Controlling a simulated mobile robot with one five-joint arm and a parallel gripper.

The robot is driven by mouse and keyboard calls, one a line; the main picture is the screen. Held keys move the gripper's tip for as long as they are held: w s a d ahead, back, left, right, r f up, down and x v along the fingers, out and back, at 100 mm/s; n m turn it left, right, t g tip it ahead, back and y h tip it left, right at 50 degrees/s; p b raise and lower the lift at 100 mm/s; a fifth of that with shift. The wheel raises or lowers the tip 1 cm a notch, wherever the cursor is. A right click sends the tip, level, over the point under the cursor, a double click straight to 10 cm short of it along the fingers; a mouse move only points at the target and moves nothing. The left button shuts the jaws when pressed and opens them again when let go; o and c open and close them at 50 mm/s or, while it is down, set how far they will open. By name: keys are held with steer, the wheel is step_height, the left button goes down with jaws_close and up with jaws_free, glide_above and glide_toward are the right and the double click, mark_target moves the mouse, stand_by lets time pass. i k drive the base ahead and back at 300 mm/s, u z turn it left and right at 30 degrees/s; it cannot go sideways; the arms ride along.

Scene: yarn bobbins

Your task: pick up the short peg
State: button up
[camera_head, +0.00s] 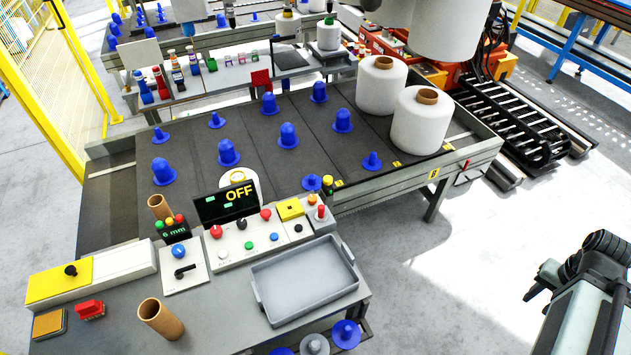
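Several blue pegs with round flanges stand on the dark conveyor belt in the head view. The short ones are a peg at the right front (372,160), one at the far left (160,135) and one at the back (216,120). Another low blue peg (312,182) sits by the belt's front edge. Taller, domed blue pegs (228,153) stand among them. My gripper (541,281) is at the lower right over the floor, well apart from the belt and pegs. It appears empty, but its finger opening is unclear.
Two white yarn bobbins (420,122) stand at the belt's right end. In front are a control panel with an OFF display (226,202), a grey tray (262,293) and cardboard tubes (160,319). Open floor (450,270) lies between the table and my arm.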

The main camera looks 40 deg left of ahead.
mark_target(312, 181)
steer(key=i, duration=5.3)
steer(key=u, duration=5.3)
steer(key=i, duration=1.7)
steer(key=z, duration=0.1)
